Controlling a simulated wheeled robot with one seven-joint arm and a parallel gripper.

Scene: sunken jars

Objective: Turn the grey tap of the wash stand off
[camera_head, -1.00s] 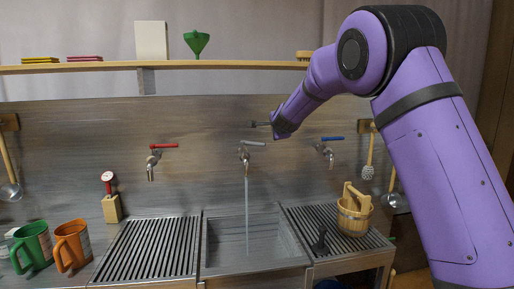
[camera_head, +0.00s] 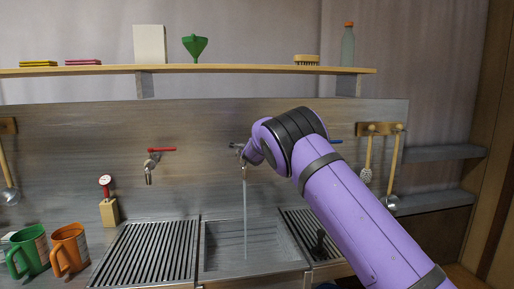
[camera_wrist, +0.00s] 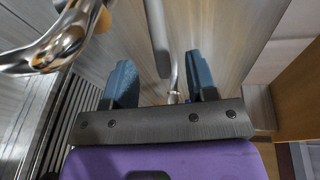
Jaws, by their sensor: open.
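The grey tap (camera_head: 242,154) is on the metal back wall in the head view, and a stream of water (camera_head: 245,215) runs from it into the sink. My arm hides its lever there. My gripper (camera_head: 235,146) is at the tap in the head view, small and partly hidden by my arm. In the wrist view my gripper (camera_wrist: 161,62) is open with its two blue fingers apart. A dull grey bar, which looks like the tap's lever (camera_wrist: 157,35), shows between them. Whether they touch it I cannot tell. A chrome spout (camera_wrist: 50,45) is close at upper left.
A red-handled tap (camera_head: 152,160) is to the left; a blue handle (camera_head: 336,141) shows just right of my arm. The sink (camera_head: 225,250) lies below, between slatted drainers (camera_head: 150,255). Utensils hang at the right (camera_head: 367,160). Mugs (camera_head: 68,248) stand far left.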

